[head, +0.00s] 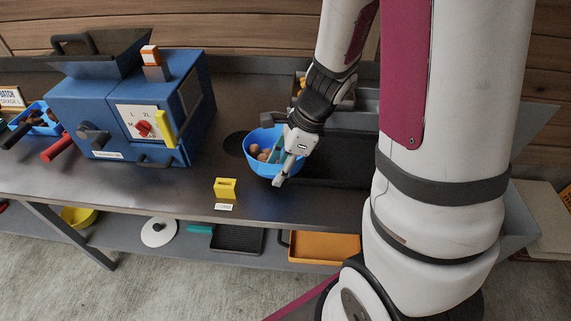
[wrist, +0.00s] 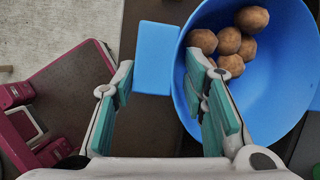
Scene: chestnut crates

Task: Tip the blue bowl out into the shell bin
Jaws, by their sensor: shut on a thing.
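The blue bowl (head: 257,166) stands on the dark bench and looks upright. Several round brown chestnuts lie in it; in the wrist view they sit at the far side of the bowl (wrist: 285,100). My gripper (head: 283,168) is at the bowl's right side, shut on the bowl. In the wrist view my gripper (wrist: 160,72) has one finger over the bowl's inside and the other outside, with the bowl's flat blue tab (wrist: 157,58) between them. The exact contact is not clear. I cannot tell which container is the shell bin.
A blue machine (head: 125,105) with a dark hopper stands left of the bowl. A small yellow block (head: 225,188) is near the bench's front edge. A dark tray-like area (head: 340,145) lies right of the bowl, partly behind my arm. A blue tray (head: 52,127) is far left.

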